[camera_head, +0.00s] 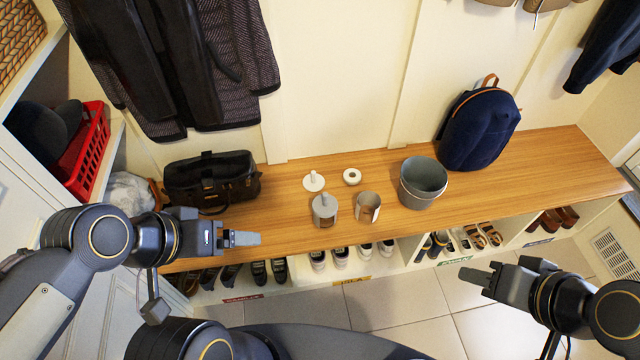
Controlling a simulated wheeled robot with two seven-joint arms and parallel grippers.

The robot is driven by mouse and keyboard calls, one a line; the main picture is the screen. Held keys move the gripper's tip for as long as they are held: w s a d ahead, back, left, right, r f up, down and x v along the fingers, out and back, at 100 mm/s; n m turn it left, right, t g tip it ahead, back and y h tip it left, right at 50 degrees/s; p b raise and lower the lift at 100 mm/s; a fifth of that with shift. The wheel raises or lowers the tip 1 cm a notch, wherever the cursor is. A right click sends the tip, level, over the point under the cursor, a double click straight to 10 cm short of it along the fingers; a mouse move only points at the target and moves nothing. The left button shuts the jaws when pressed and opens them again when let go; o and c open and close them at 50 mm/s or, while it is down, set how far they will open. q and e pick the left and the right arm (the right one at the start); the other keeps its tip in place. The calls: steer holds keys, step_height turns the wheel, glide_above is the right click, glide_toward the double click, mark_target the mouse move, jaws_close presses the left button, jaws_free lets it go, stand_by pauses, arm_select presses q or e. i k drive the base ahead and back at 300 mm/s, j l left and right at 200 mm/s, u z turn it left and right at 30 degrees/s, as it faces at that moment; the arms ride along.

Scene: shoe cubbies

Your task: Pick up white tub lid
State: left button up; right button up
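A white disc-shaped lid with an upright knob (314,182) lies on the wooden bench top (285,225). A smaller white round piece with a dark centre (352,176) lies to its right. In front stand a grey tub with a pale knobbed top (325,210) and an open grey tub (368,207). I cannot tell for certain which white piece is the tub lid. My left gripper (246,238) is near the bench's front edge, left of the tubs and apart from them. My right gripper (474,276) is in front of the bench, far right of the lids. The finger gaps are unclear.
A grey bucket (423,184) and a navy backpack (481,130) stand on the bench to the right. A dark bag (211,180) sits to the left. Several shoes (340,256) fill cubbies below. Bare bench lies between bag and lids.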

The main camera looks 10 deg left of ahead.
mark_target(313, 182)
steer(key=i+l+z, duration=0.15)
steer(key=i+l, duration=0.15)
steer(key=i, duration=0.15)
steer(key=i+l+z, duration=0.15)
steer(key=i, duration=0.35)
steer(key=l, duration=0.1)
